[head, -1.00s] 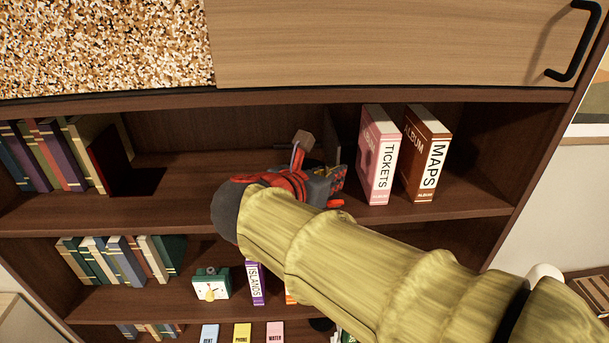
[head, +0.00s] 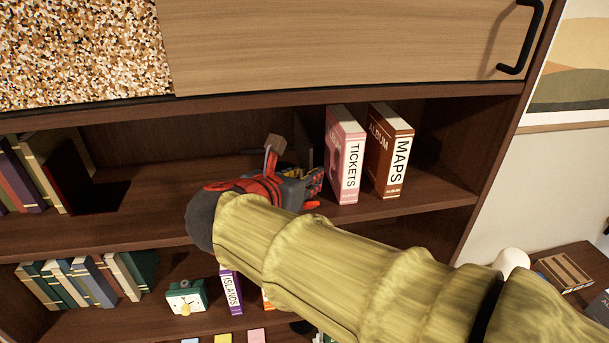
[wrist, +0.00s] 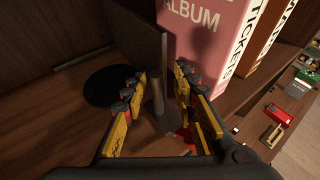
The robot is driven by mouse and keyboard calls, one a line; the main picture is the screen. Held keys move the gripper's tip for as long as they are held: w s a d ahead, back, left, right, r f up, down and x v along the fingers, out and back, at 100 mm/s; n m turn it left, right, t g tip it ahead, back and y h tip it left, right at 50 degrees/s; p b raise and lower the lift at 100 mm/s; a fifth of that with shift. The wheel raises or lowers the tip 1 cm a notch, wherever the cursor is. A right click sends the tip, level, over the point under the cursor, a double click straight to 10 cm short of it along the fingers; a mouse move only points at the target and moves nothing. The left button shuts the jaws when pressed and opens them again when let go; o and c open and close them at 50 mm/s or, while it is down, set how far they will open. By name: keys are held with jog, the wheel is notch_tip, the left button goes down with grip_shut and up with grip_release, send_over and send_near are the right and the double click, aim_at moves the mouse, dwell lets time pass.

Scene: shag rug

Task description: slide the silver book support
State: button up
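The silver book support, a thin upright plate, stands on the upper open shelf just left of the pink TICKETS album (head: 345,155). It looks dark grey in the wrist view (wrist: 138,40), and my gripper hides part of it in the head view (head: 304,147). My gripper (wrist: 158,80) is open, with one finger on each side of the plate's near edge. Gaps show between the fingers and the plate; I cannot tell whether either touches. In the head view, my gripper (head: 314,182) is low over the shelf, in front of the support.
The brown MAPS album (head: 388,150) stands right of TICKETS. A row of books (head: 40,170) fills the shelf's left end, with bare shelf (head: 150,205) between. A dark round patch (wrist: 105,85) lies left of the support. A clock (head: 186,297) stands on the shelf below.

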jog(key=v, duration=1.2)
jog(key=shift+c, duration=0.5)
